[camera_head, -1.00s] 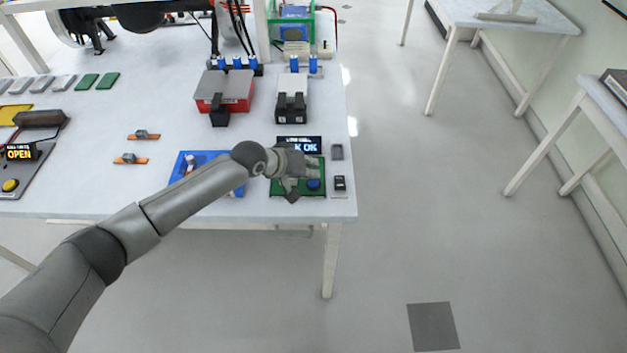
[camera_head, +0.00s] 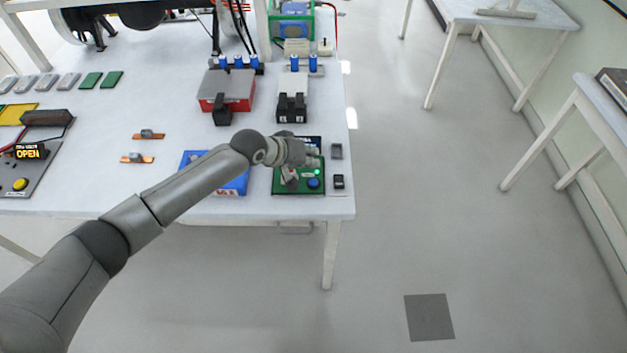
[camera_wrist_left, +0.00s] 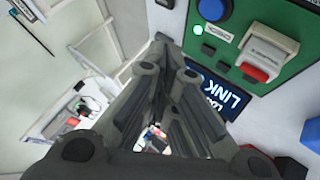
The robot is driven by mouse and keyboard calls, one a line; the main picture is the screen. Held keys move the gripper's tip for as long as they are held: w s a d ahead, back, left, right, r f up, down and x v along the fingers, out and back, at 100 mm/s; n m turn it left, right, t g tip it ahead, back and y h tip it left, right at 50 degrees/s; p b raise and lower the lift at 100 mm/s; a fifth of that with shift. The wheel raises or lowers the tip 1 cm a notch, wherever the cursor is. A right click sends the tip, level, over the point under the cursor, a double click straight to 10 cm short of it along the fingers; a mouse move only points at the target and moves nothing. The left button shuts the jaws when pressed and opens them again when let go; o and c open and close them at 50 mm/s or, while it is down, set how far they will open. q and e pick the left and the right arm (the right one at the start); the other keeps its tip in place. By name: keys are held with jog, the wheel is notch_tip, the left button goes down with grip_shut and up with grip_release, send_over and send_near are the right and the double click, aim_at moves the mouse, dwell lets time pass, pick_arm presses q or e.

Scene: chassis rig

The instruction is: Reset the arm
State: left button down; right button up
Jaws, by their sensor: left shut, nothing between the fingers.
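My left arm (camera_head: 190,187) reaches in from the lower left over the white table (camera_head: 110,190). My left gripper (camera_head: 311,157) is over the far part of a green board (camera_head: 297,190) with a blue button (camera_head: 313,183) and a lit green light. In the left wrist view the left gripper (camera_wrist_left: 160,45) is shut and empty, with the board (camera_wrist_left: 285,30) and its blue button (camera_wrist_left: 213,10) beside it. A display reading LINK (camera_wrist_left: 232,97) is partly hidden behind the gripper. My right gripper is not in view.
A blue tray (camera_head: 235,189) is partly hidden under my left arm. A red and grey box (camera_head: 228,90) and a white and black device (camera_head: 292,98) stand farther back. Small black pieces lie right of the board. The floor (camera_head: 450,200) to the right is open.

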pick_arm(q)
jog(key=shift+m+g+h, duration=0.3)
jog(key=shift+m+g, duration=0.2)
jog(key=shift+m, duration=0.2)
jog(key=s+d, duration=0.1)
jog(key=s, duration=0.1)
jog(key=s+d+f, duration=0.1)
jog(key=s, duration=0.1)
jog(key=s+d+f, duration=0.1)
jog(key=s, duration=0.2)
jog(key=s+m, duration=0.1)
jog(key=s, duration=0.7)
jog(key=s+a+n+g+y, duration=0.15)
jog(key=s+a+y, duration=0.55)
jog(key=s+a, duration=1.5)
notch_tip(320, 180, down, 29)
jog(key=g+b, duration=0.2)
jog(key=b, duration=0.2)
jog(key=s+a+f+b, duration=0.1)
jog(key=s+a+f, duration=0.1)
jog(key=s+f, duration=0.6)
jog(key=s+a+f+b, duration=0.1)
jog(key=s+f+b, duration=0.1)
jog(key=s+f, duration=0.7)
notch_tip(320, 180, down, 3)
jog(key=shift+a+f+m+g, duration=0.1)
jog(key=shift+a+m+g, duration=0.25)
jog(key=shift+a+m, duration=0.1)
